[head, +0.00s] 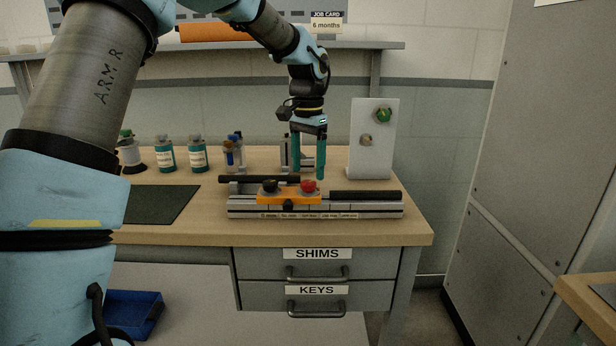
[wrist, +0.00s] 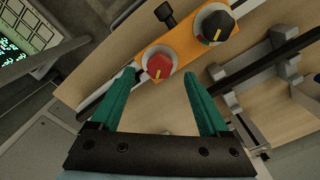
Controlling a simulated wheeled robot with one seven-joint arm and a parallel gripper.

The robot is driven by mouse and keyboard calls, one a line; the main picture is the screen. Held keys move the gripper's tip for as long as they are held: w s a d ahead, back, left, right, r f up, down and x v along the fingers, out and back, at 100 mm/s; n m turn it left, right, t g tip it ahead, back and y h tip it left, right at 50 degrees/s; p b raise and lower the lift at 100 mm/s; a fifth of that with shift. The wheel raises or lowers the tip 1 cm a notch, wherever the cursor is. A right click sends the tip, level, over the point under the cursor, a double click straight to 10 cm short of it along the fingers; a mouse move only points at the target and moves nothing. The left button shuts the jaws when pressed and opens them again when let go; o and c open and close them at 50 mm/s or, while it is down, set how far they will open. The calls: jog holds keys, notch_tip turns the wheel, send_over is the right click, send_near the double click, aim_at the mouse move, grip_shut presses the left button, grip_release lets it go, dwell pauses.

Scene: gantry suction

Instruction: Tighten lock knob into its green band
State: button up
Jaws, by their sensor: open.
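An orange carriage (head: 289,198) sits on the grey rail (head: 240,209) at the bench front. It bears a red knob (head: 308,186) on the right and a black knob (head: 270,186) on the left. In the wrist view the red knob (wrist: 158,65) and black knob (wrist: 215,24) each have a pale dial ring and a pointer mark. My gripper (head: 308,175) is open and points down above the red knob. In the wrist view its teal fingertips (wrist: 160,75) lie either side of that knob, apparently apart from it.
A white panel (head: 358,164) with a green knob (head: 384,115) stands at the back right. Black bars (head: 365,195) lie along the rail and behind the carriage. Bottles (head: 197,155) stand back left. A dark green mat (head: 160,205) lies left, clear.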

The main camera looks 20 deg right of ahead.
aim_at(308, 182)
notch_tip(308, 182, up, 8)
jog(key=shift+f, duration=0.15)
dwell(0.5)
jog(key=a+f+n, duration=0.3)
jog(key=a+f, duration=0.1)
jog(key=a, duration=0.6)
jog(key=a+f+n, duration=0.3)
jog(key=a+f, duration=0.1)
jog(key=a, duration=0.7)
jog(key=s+a+f+n, duration=0.3)
jog(key=s+a, duration=0.2)
jog(key=a, duration=0.2)
jog(key=s+a+f+n+t, duration=0.1)
jog(key=s+a+f+n, duration=0.2)
jog(key=s+a, duration=0.2)
jog(key=a+p, duration=0.1)
jog(key=a, duration=0.2)
jog(key=shift+s+a+t, duration=0.25)
jog(key=shift+a+t, duration=0.05)
